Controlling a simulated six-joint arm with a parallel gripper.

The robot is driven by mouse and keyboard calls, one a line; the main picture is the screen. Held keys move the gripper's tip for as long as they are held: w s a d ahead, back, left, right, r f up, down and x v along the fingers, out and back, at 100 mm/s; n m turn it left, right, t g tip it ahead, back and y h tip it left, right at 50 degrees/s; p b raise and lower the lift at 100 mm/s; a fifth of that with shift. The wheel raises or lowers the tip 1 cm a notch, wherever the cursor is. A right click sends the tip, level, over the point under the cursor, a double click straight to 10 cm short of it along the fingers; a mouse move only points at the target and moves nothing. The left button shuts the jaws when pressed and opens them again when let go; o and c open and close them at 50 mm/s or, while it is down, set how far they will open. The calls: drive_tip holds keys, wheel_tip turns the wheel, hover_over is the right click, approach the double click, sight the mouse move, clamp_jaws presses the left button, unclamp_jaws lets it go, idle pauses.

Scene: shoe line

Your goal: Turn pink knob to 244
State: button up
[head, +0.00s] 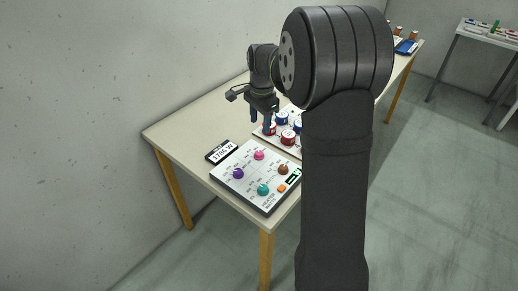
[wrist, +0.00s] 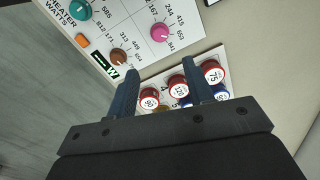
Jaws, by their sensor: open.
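The pink knob (head: 259,155) is on the far part of a white panel (head: 238,190) with printed numbers around each knob. Nothing is between the fingertips at the knob. Where the knob points is too small to tell.
Purple (head: 238,173), brown (head: 283,169) and teal (head: 263,189) knobs and an orange button (head: 282,188) share the panel. Several red and blue round weights (head: 288,137) stand behind it. A black-framed sign reading 1786 W (head: 220,152) lies beside it.

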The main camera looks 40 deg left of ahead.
sight(259, 153)
drive_tip(key=f, duration=1.2)
drive_tip(key=shift+a+f, duration=0.3)
drive_tip(key=shift+f, duration=0.1)
drive_tip(key=c, duration=1)
